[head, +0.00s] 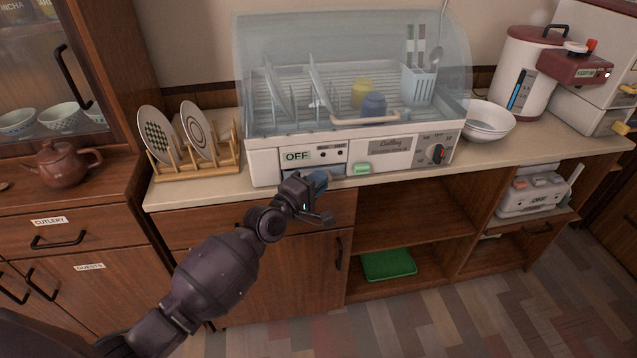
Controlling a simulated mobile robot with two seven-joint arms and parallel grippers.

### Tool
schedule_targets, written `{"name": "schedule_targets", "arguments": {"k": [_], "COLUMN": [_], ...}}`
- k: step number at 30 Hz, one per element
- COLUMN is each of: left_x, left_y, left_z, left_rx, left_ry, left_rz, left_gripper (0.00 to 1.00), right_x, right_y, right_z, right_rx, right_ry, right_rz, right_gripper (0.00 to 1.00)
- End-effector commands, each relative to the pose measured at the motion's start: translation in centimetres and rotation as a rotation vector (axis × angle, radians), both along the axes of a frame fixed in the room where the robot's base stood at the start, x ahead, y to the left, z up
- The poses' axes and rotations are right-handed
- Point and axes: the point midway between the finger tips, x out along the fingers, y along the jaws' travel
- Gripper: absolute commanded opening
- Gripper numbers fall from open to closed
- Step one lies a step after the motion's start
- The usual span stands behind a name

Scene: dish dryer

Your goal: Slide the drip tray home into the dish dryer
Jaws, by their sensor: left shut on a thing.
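The drip tray (338,169) shows as a narrow pale edge low on the dryer's front, below the OFF label. My left gripper (316,186) is at the dryer's lower front and shut on the tray's front edge. The gripper hides much of the tray, so how far it sticks out is hard to tell. My right gripper is not in view.
A wooden plate rack (195,168) stands left of the dryer and white bowls (489,121) stand to its right. The space before the counter is clear apart from my arm.

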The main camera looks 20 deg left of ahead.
Motion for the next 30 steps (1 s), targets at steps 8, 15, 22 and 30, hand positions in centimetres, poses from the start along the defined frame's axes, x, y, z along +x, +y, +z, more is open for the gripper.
{"name": "schedule_targets", "arguments": {"k": [8,15,22,30], "left_x": [0.41,0.72,0.83,0.82], "left_y": [0.27,0.50,0.57,0.55], "left_z": [0.03,0.01,0.06,0.02], "left_rx": [0.001,0.001,0.001,0.000], "left_ry": [-0.001,-0.001,-0.001,0.000], "left_rz": [0.000,0.000,0.000,0.000], "left_gripper": [0.00,0.00,0.31,0.42], "right_x": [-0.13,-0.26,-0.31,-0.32], "right_y": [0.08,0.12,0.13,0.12], "right_z": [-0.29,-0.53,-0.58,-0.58], "right_rx": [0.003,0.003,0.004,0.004], "right_ry": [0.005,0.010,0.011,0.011], "right_rz": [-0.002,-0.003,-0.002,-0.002], "right_gripper": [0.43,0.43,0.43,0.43]}}
